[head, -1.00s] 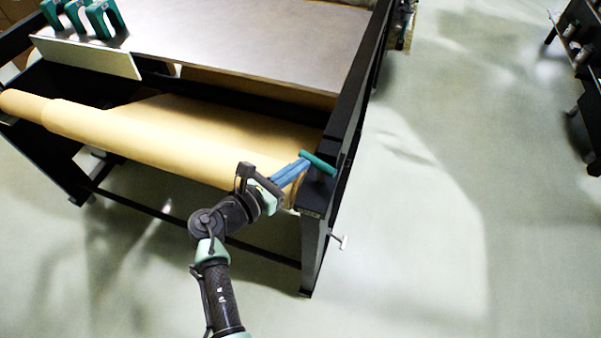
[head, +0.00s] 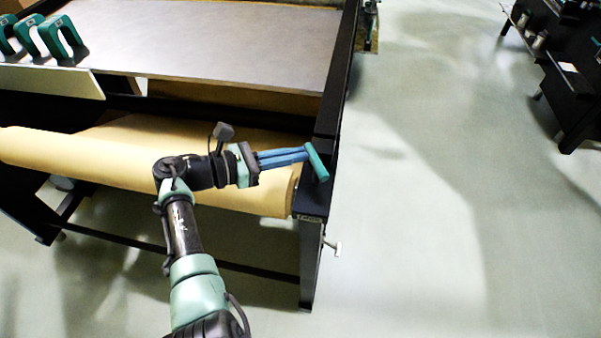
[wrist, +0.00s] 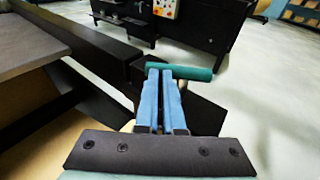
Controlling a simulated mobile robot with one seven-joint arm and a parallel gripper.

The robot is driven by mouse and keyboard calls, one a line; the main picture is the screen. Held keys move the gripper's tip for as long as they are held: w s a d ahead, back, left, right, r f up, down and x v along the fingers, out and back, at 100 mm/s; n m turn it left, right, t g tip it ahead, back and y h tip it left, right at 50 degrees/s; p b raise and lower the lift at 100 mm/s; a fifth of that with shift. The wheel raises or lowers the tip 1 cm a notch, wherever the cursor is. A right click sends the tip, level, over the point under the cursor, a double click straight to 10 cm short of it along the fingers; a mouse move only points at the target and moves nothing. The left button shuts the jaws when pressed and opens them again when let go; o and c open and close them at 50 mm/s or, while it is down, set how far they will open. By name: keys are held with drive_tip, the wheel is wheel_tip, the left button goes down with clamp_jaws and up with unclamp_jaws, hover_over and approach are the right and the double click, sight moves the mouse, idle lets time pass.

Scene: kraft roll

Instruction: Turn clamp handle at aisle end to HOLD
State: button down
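The clamp handle (head: 317,162) is a teal crossbar on top of the black frame post at the near right corner of the paper-roll table. It also shows in the wrist view (wrist: 196,73), lying crosswise beyond my fingertips. My gripper (head: 305,154) has its blue fingers nearly together, with only a narrow slot between them. The tips meet or nearly meet the far end of the bar in the head view, its left part in the wrist view (wrist: 163,74). Contact itself is not clear. Any HOLD marking is not readable.
The kraft roll (head: 110,165) lies under my arm, along the table's near side. Teal arch-shaped pieces (head: 62,38) stand at the far left. A small pale T-shaped knob (head: 332,246) sticks out of the post's side. The floor aisle (head: 430,200) to the right is clear.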

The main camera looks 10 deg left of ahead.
drive_tip(key=shift+w+d, duration=0.3)
drive_tip(key=shift+w, duration=0.25)
drive_tip(key=shift+w+d, duration=0.25)
drive_tip(key=shift+w, duration=0.3)
drive_tip(key=shift+w+d, duration=0.1)
